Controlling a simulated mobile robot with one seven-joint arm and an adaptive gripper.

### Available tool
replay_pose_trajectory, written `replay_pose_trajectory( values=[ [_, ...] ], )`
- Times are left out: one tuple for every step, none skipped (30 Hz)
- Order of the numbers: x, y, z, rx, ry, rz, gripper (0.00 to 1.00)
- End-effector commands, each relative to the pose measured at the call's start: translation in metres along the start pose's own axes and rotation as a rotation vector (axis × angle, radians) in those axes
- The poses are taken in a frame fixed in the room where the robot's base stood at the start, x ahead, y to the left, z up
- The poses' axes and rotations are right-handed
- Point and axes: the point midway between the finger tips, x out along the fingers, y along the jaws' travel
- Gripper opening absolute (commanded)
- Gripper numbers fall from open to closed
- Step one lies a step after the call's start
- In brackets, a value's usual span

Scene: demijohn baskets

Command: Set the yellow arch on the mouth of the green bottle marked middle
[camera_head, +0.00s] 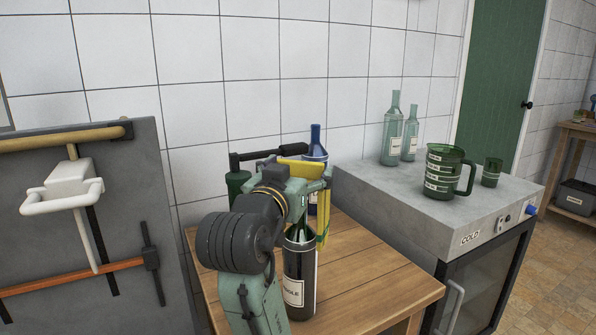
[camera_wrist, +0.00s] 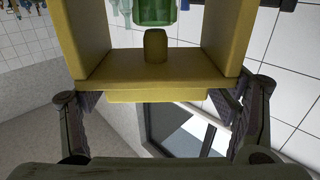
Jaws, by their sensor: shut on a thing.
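My gripper (camera_head: 318,186) is shut on the yellow arch (camera_head: 322,230), with one leg hanging down beside the neck of a dark green bottle (camera_head: 300,285). The bottle stands upright on the wooden table and its label is partly legible, ending in "DLE". Its mouth is hidden by my arm. In the wrist view, my gripper (camera_wrist: 163,96) grips the arch's crossbar (camera_wrist: 160,80) from both sides. A short yellowish peg (camera_wrist: 156,46) stands between the legs, in line with green glass (camera_wrist: 155,12). I cannot tell whether the arch touches the bottle.
A blue bottle (camera_head: 315,146) and another green bottle (camera_head: 237,180) stand behind on the wooden table (camera_head: 375,285). A grey cooler (camera_head: 400,195) at right bears a green jug (camera_head: 444,174), a cup (camera_head: 491,172) and pale bottles (camera_head: 393,135). The table's front right is clear.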

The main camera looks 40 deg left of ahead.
Motion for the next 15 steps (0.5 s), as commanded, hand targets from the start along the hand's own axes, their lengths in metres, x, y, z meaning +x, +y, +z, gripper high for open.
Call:
replay_pose_trajectory(
  values=[
    [-0.0001, 0.0001, 0.0016, 0.0, 0.001, 0.0, 0.37],
    [-0.0001, 0.0001, 0.0022, 0.0, 0.001, 0.0, 0.37],
    [-0.0001, 0.0001, 0.003, 0.0, 0.001, 0.0, 0.37],
    [-0.0001, 0.0001, 0.0036, 0.0, 0.001, 0.0, 0.37],
    [-0.0001, 0.0002, 0.0042, 0.0, 0.001, 0.0, 0.37],
    [-0.0001, 0.0002, 0.005, 0.0, 0.001, 0.0, 0.37],
    [-0.0001, 0.0002, 0.0056, 0.0, 0.001, 0.0, 0.37],
    [-0.0001, 0.0002, 0.0061, 0.0, 0.001, 0.0, 0.37],
    [-0.0001, 0.0002, 0.0069, 0.0, 0.001, 0.0, 0.37],
    [-0.0002, 0.0002, 0.0075, 0.0, 0.001, 0.0, 0.37],
    [-0.0002, 0.0002, 0.0081, 0.0, 0.001, 0.0, 0.37],
    [-0.0002, 0.0002, 0.0088, 0.0, 0.001, 0.0, 0.37],
    [-0.0002, 0.0002, 0.0094, 0.0, 0.001, 0.0, 0.37],
    [-0.0002, 0.0002, 0.01, 0.0, 0.001, 0.0, 0.37],
    [-0.0002, 0.0002, 0.0108, 0.0, 0.001, 0.0, 0.37]
  ],
)
